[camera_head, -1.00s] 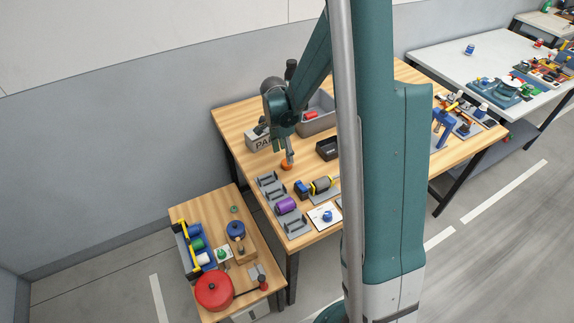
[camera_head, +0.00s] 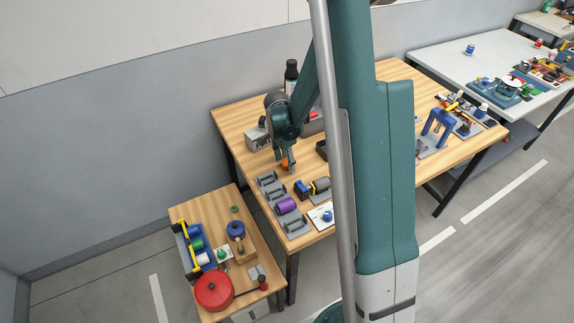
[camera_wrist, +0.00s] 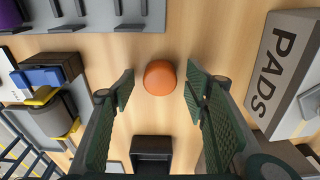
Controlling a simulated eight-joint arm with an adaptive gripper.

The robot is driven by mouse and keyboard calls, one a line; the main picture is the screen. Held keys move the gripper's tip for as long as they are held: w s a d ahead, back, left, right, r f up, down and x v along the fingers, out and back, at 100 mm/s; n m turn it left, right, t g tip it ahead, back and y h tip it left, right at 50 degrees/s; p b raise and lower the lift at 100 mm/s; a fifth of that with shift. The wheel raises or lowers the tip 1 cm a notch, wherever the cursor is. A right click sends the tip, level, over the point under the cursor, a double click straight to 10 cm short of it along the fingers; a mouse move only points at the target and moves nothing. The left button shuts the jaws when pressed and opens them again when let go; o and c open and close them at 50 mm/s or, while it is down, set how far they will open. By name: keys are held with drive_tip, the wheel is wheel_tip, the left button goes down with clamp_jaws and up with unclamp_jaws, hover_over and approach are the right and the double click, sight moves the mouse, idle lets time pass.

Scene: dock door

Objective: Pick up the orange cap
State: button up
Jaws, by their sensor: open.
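The orange cap (camera_wrist: 160,77) stands on the wooden table in the wrist view, small and rounded. My gripper (camera_wrist: 158,90) is open, with one finger pad on each side of the cap and a visible gap on both sides. Neither finger appears to touch it. In the head view my gripper (camera_head: 289,166) points down at the table over the cap (camera_head: 284,162), which is partly hidden by the fingers.
A box marked PADS (camera_wrist: 283,75) stands right of the cap in the wrist view. A grey rack (camera_wrist: 80,14) lies at the upper left. A black tray (camera_wrist: 151,150) and a blue-and-yellow item (camera_wrist: 45,95) are nearby. Bare wood surrounds the cap.

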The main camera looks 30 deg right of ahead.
drive_tip(key=shift+c, duration=0.3)
drive_tip(key=c, duration=0.8)
drive_tip(key=shift+r, duration=0.1)
drive_tip(key=shift+r, duration=4.9)
